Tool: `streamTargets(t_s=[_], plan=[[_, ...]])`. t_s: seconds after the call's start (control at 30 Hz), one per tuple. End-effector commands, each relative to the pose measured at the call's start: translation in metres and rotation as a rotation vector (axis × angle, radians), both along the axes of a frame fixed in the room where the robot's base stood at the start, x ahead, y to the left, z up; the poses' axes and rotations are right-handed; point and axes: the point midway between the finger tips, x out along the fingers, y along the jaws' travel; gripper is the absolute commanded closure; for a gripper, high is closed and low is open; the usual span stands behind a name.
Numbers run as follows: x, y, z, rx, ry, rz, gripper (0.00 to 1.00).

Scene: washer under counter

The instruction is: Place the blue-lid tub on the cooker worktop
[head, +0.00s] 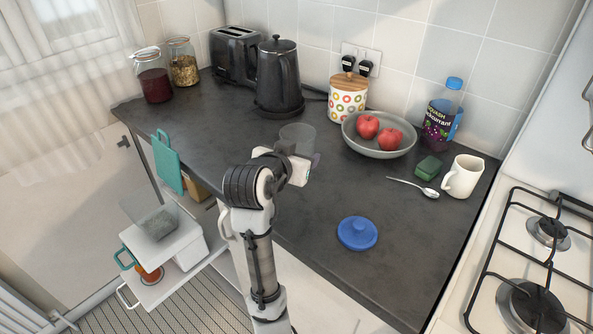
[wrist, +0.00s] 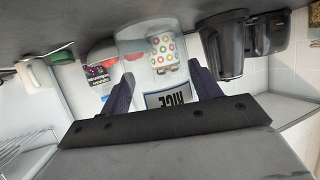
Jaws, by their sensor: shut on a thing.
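A clear tub (head: 299,135) with no lid visible on it is at the worktop's middle, partly hidden behind my gripper (head: 292,165). In the wrist view the tub (wrist: 140,40) is between the two fingers of my gripper (wrist: 162,88), which is shut on it. Its white and blue label reads RICE, upside down in that picture. I cannot tell whether its base touches the worktop.
A bowl of red apples (head: 378,135), a patterned canister (head: 348,98) and a kettle (head: 279,78) stand behind. A spoon (head: 413,187), green sponge (head: 428,168), mug (head: 462,177) and squash bottle (head: 442,115) are right. The gas hob (head: 535,265) is far right.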

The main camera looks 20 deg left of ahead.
Motion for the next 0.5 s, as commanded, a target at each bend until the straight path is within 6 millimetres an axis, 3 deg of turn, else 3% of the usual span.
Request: streamTargets(t_s=[0.5], plan=[[0.0,0.001,-0.047,0.0,-0.002,0.002,0.83]])
